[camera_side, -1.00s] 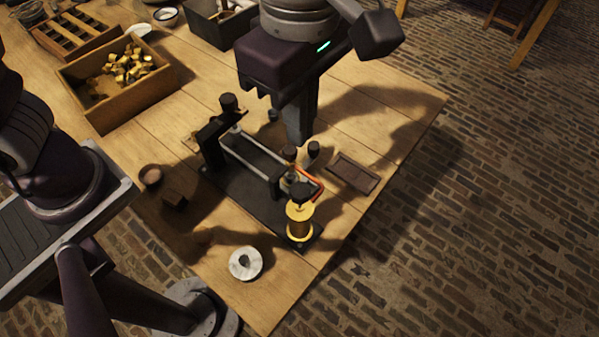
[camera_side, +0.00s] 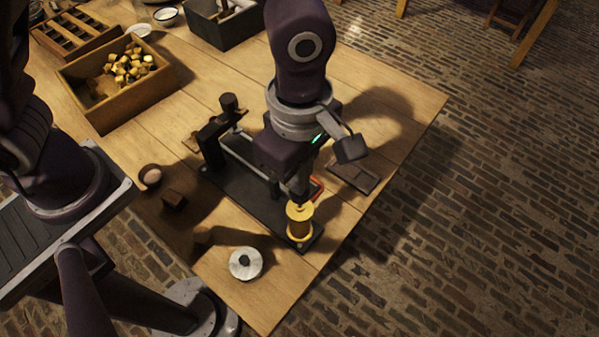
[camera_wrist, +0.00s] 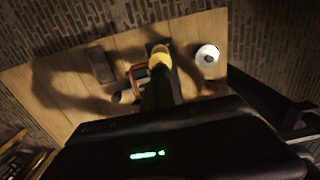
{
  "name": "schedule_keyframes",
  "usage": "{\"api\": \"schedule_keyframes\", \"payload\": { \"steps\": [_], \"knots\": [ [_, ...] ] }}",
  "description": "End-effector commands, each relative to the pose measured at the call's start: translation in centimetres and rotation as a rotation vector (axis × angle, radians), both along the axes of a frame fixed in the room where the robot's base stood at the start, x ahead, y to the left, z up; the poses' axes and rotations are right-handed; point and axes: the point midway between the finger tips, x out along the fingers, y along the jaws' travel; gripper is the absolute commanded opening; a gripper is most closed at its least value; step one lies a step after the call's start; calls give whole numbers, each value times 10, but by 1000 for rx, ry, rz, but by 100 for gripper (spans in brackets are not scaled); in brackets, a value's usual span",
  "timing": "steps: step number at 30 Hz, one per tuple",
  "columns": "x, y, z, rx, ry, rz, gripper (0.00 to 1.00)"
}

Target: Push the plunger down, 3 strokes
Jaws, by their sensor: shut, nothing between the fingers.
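A brass-yellow cylinder (camera_side: 299,222) stands upright near the front end of a black base plate (camera_side: 238,187); I take it for the plunger's housing. Its dark top knob is covered by or blends with my fingers, so I cannot tell how far down it sits. My gripper (camera_side: 301,192) is shut and empty, pointing down, with its tips right over the cylinder's top. Contact seems likely but is not clear. In the wrist view my shut fingers (camera_wrist: 160,86) reach towards the yellow cylinder (camera_wrist: 160,57).
A dark post with a round knob (camera_side: 228,103) stands at the plate's back end. An orange-red tube (camera_side: 317,188) is beside my fingers. A wooden box of brass pieces (camera_side: 120,82) stands back left.

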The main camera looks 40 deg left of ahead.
Motion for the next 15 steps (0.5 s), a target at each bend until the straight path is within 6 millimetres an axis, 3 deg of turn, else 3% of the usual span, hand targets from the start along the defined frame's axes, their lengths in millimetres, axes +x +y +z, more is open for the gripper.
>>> {"api": "schedule_keyframes", "payload": {
  "steps": [9, 15],
  "knots": [
    [-1, 0, -26, 2, 2, 0, 0],
    [-1, 1, -28, 3, 3, -1, 0]
  ]
}}
